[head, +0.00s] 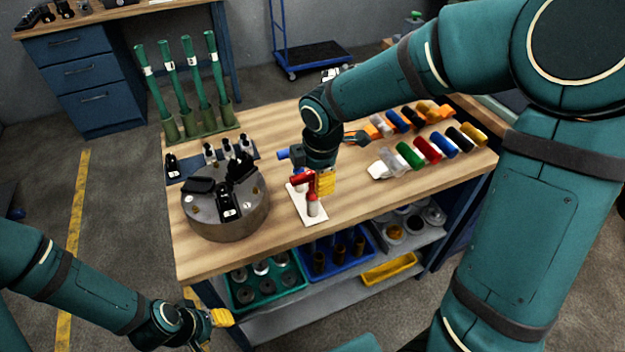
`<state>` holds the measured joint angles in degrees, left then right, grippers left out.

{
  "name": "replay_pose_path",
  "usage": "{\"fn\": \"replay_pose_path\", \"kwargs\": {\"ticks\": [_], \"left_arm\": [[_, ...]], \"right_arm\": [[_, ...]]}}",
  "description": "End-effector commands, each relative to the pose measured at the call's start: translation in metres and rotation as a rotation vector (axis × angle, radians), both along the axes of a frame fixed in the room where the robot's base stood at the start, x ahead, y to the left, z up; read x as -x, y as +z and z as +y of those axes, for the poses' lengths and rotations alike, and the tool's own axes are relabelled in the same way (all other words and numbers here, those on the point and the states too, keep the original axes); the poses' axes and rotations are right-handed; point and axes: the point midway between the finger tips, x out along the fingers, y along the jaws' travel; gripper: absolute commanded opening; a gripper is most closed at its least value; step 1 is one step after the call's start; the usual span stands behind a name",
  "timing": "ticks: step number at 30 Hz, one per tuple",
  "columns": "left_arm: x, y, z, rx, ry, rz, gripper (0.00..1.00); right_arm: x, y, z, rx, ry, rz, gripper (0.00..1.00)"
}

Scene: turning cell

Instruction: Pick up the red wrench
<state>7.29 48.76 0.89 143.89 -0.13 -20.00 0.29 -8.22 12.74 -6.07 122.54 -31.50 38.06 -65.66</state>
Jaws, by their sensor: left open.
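A red tool (312,199), which looks like the red wrench, stands over a small white plate (301,215) near the table's front middle. Its upper part is partly hidden by my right gripper, so its full shape is unclear. My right gripper (325,183) points down right at the red tool, with a yellow fingertip beside it. I cannot tell whether it touches or grips the tool. My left gripper (220,318) is low at the bottom left, off the table's front edge. It is open and away from the red tool.
A grey three-jaw chuck (225,207) stands left on the wooden table (275,237). Several coloured cylinders (428,150) lie in rows at right. Green-handled tools (186,85) stand at the back left. A green bin (267,287) and a blue bin (340,262) sit on the lower shelf.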

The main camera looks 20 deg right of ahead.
Motion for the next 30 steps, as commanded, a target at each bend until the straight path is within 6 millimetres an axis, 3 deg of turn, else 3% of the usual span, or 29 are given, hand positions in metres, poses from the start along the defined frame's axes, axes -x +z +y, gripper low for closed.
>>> {"fn": "replay_pose_path", "kwargs": {"ticks": [19, 24, 30], "left_arm": [[0.0000, -0.0023, 0.0000, 0.000, 0.000, 0.000, 0.47], [0.0000, -0.0023, 0.0000, 0.000, 0.000, 0.000, 0.47], [0.0000, -0.0023, 0.0000, 0.000, 0.000, 0.000, 0.47]], "right_arm": [[0.0001, -0.0047, 0.0001, 0.000, 0.000, 0.000, 0.57], [0.0001, -0.0046, 0.0000, 0.000, 0.000, 0.000, 0.00], [0.0000, -0.0046, 0.0000, 0.000, 0.000, 0.000, 0.00]]}}
